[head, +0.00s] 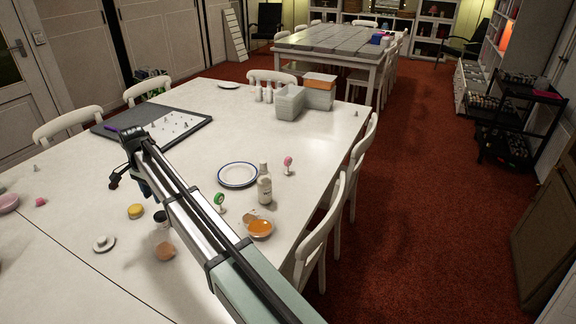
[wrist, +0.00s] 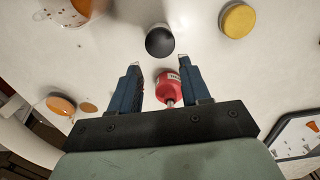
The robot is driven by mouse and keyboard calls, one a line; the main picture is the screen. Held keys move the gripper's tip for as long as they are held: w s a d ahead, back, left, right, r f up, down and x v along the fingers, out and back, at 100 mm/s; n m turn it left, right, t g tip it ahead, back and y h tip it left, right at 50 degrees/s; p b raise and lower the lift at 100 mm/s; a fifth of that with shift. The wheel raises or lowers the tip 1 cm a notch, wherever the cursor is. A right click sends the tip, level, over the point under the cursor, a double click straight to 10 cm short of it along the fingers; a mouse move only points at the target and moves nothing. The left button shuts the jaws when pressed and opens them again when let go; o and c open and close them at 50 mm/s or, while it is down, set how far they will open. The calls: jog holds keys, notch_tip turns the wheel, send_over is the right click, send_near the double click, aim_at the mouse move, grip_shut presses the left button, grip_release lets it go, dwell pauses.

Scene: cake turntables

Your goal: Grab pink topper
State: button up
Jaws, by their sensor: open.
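A small pink topper (head: 288,161) stands upright on a short stem on the white table (head: 325,150), right of a white bottle (head: 264,184) and a blue-rimmed plate (head: 238,175). A green topper (head: 219,198) stands nearer the arm. My gripper (wrist: 158,62) is open above the table, away to the left of the pink topper in the head view. In the wrist view a red object (wrist: 170,87) with a pale label shows between the fingers, not gripped. I cannot make out the pink topper in the wrist view.
An orange bowl (head: 260,229) sits near the table's right edge. A yellow jar (head: 136,211) and a white lidded dish (head: 103,244) stand left of the arm. Grey trays (head: 290,103) and a dark-edged board (head: 180,125) lie farther back. White chairs (head: 322,235) line the right edge.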

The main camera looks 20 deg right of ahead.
jog(key=w+d+m, duration=0.2)
jog(key=w+d, duration=0.2)
jog(key=d, duration=0.9)
jog(key=w+d+m, duration=0.2)
jog(key=w+d, duration=0.2)
jog(key=d, duration=0.8)
notch_tip(320, 180, up, 3)
jog(key=m, duration=0.2)
send_over(289, 165)
jog(key=f+n, duration=0.1)
jog(key=f, duration=0.1)
jog(key=w+f+n, duration=0.1)
jog(key=f, duration=0.2)
jog(key=w+f+n, duration=0.1)
jog(key=f+n, duration=0.1)
jog(key=shift+d+f, duration=0.25)
jog(key=shift+f, duration=0.15)
jog(key=shift+s+a+f, duration=0.1)
jog(key=shift+s+f, duration=0.1)
jog(key=shift+f, duration=1.1)
jog(key=shift+s+a+f, duration=0.1)
jog(key=shift+s+f, duration=0.1)
jog(key=shift+f, duration=1.1)
jog(key=shift+c, duration=0.5)
grip_shut()
